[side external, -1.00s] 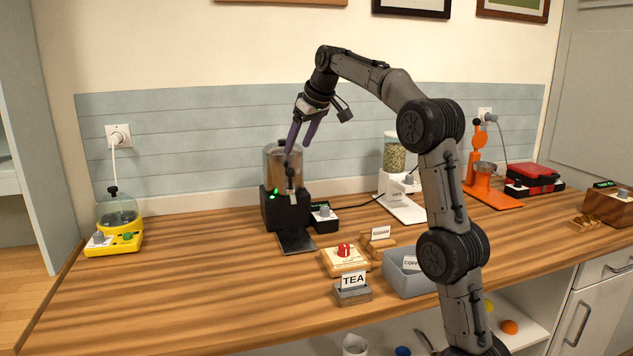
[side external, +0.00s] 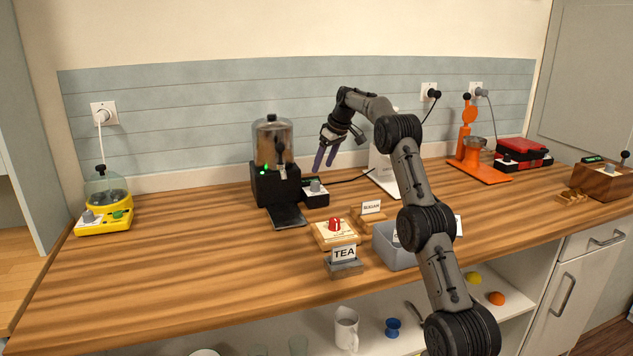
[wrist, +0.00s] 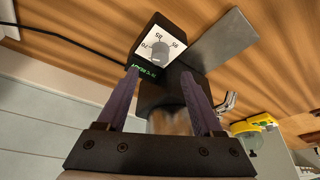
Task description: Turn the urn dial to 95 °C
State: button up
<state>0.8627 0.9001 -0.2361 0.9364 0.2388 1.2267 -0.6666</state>
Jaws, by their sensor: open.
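The urn (side external: 273,150) has a clear tank on a black base with a green light. Its dial (side external: 315,187) is a grey knob on a white plate, on a small black box at the urn's right. In the wrist view the dial (wrist: 159,52) shows marks 70, 85 and 95; I cannot tell exactly where the knob points. In the wrist view the fingertips (wrist: 160,76) flank the dial box, apart from the knob.
A wooden box with a red knob (side external: 335,225), a TEA card holder (side external: 344,264) and a grey bin (side external: 384,250) stand in front. A black cable (side external: 350,181) runs right from the dial box. A yellow appliance (side external: 112,205) is at left. The counter's left middle is clear.

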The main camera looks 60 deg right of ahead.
aim_at(316, 182)
jog(key=x, duration=0.7)
jog(key=shift+w+f, duration=0.2)
jog(key=shift+f, duration=0.1)
grip_shut()
